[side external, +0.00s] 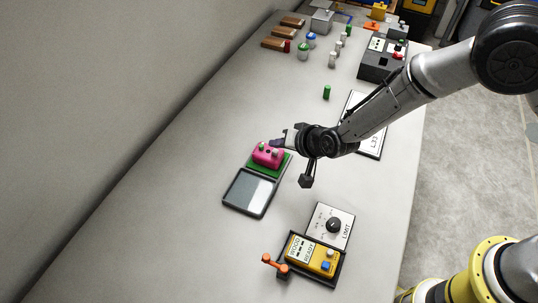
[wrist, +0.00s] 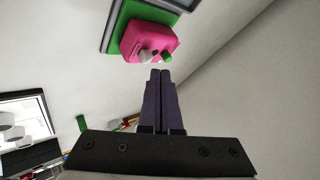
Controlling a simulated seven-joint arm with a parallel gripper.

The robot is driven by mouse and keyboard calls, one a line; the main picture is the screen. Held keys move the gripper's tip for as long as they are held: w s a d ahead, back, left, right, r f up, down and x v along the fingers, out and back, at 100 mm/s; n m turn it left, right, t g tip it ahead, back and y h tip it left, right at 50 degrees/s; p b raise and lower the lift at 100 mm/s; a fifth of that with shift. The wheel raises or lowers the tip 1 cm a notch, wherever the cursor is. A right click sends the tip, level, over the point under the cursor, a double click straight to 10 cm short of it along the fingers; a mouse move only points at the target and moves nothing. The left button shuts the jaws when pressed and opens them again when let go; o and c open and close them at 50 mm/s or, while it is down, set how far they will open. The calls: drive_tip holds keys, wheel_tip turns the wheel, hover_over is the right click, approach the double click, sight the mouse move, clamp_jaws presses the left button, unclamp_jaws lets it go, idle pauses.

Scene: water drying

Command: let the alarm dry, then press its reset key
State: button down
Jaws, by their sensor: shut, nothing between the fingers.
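A pink box (side external: 268,155), which looks like the alarm, sits on a green pad (side external: 284,167). It has a green key and a pale grey key on top; I cannot tell which one resets it. The wrist view shows the pink box (wrist: 147,39) and both keys just beyond my fingertips. My gripper (side external: 275,142) is shut and empty, beside the box on its far side. In the wrist view my gripper (wrist: 160,73) points toward the keys, with a small gap seeming to remain. I cannot tell whether the box is wet.
A dark-rimmed tray (side external: 230,200) with a shiny surface adjoins the green pad. A yellow meter (side external: 314,254) in a black holder, an orange lever (side external: 270,263) and a dial plate (side external: 343,219) stand nearer the camera. A green cylinder (side external: 326,92) stands farther back. The table left of the pad is clear.

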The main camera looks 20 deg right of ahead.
wheel_tip(320, 180, up, 6)
idle(0.6)
drive_tip(key=shift+w, duration=0.1)
idle(0.6)
wheel_tip(320, 180, up, 8)
drive_tip(key=f+m+t, duration=0.1)
drive_tip(key=t, duration=0.1)
hover_over(278, 157)
drive_tip(key=w+d, duration=0.3)
drive_tip(key=d, duration=0.1)
drive_tip(key=d+r+t, duration=0.1)
drive_tip(key=d+r, duration=0.6)
drive_tip(key=r, duration=0.4)
drive_tip(key=s+d+r, duration=0.7)
drive_tip(key=d+r, duration=0.1)
drive_tip(key=r, duration=0.1)
drive_tip(key=s+d+n+h, duration=0.1)
drive_tip(key=s+d+n, duration=0.35)
drive_tip(key=s, duration=0.75)
drive_tip(key=s+d+f+g+h, duration=0.1)
drive_tip(key=s+d+f+g, duration=0.2)
drive_tip(key=s, duration=0.5)
drive_tip(key=s+d+f+n+g+h, duration=0.1)
drive_tip(key=s+d+f+g, duration=0.2)
drive_tip(key=s+f, duration=0.3)
drive_tip(key=shift+s+f, duration=0.2)
drive_tip(key=shift+s, duration=0.65)
